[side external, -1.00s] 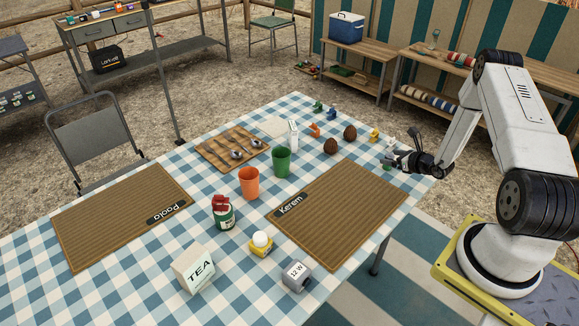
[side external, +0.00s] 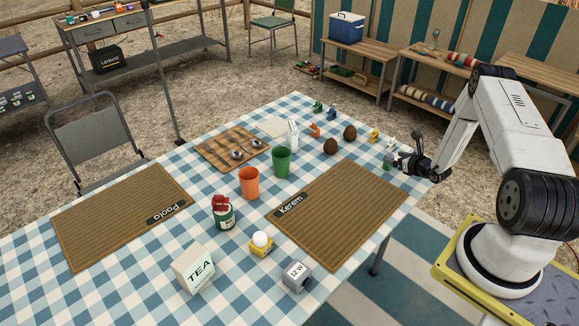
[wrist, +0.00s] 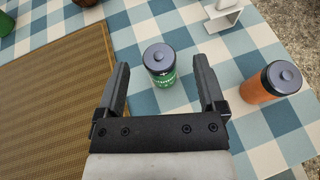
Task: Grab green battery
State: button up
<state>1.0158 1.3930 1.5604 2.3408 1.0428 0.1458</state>
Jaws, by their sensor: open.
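The green battery (wrist: 163,72) stands upright on the checked cloth in the wrist view, with a grey top and a round knob. It also shows small in the side view (side external: 387,163), beside my gripper. My gripper (wrist: 163,82) is open, one finger on each side of the battery's near part, with visible gaps to both fingers. Nothing is held. In the side view my gripper (side external: 398,162) is low over the table's right corner; its fingertips are too small there to judge contact.
An orange battery (wrist: 270,84) stands right of the right finger. A white object (wrist: 222,15) stands beyond it at the top. The brown placemat (wrist: 60,95) lies to the left. Chocolate eggs (side external: 331,146) and small figures stand farther along the table. The table's edge is close.

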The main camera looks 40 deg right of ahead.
aim_at(391, 157)
jog(key=shift+x, duration=2.6)
jog(key=shift+a, duration=0.1)
grip_shut()
